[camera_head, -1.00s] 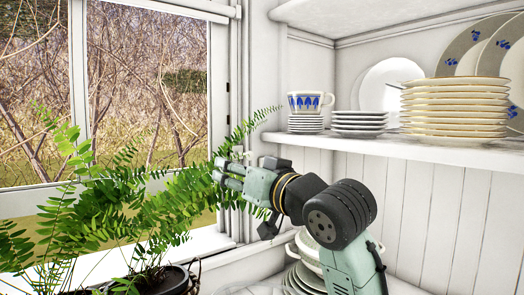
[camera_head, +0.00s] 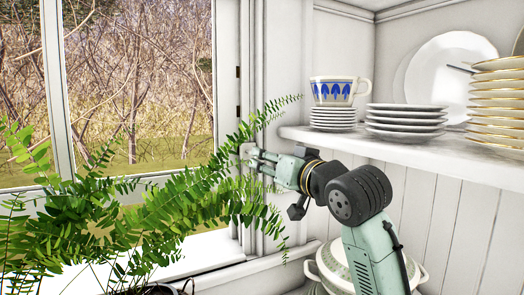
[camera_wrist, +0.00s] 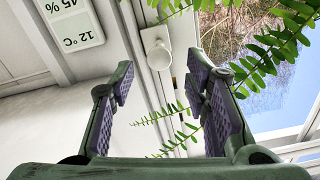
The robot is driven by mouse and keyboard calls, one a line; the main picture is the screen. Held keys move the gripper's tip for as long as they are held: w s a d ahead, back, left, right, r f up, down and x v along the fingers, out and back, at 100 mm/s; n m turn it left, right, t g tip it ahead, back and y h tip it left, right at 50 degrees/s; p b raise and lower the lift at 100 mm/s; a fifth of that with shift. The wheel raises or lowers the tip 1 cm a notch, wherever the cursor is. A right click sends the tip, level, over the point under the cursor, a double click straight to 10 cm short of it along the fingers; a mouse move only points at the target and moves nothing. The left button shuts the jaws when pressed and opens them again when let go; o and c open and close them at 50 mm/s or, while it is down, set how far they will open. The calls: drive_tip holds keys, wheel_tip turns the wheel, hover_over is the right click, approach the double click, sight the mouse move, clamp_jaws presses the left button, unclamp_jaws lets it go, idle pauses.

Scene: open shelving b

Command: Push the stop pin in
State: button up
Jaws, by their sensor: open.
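The stop pin shows in the wrist view as a white round knob (camera_wrist: 157,52) on the white window frame. My gripper (camera_wrist: 161,76) is open, its two purple-padded fingers spread left and right of the line to the knob. The knob appears beyond the fingertips, centred between them; I cannot tell the exact gap. In the head view my gripper (camera_head: 257,162) points left at the window frame (camera_head: 228,100), partly among fern fronds. The knob is not clear in that view.
A potted fern (camera_head: 130,215) spreads around the gripper, and its fronds (camera_wrist: 180,125) hang between the fingers. A white display (camera_wrist: 73,22) reads 45 % and 12 °C. A shelf (camera_head: 420,150) bears a blue-patterned cup (camera_head: 338,91) and plate stacks (camera_head: 405,122). A lidded dish (camera_head: 335,265) stands below.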

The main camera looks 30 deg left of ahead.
drive_tip(key=shift+p+x, duration=0.6)
drive_tip(key=shift+x, duration=1.8)
clamp_jaws()
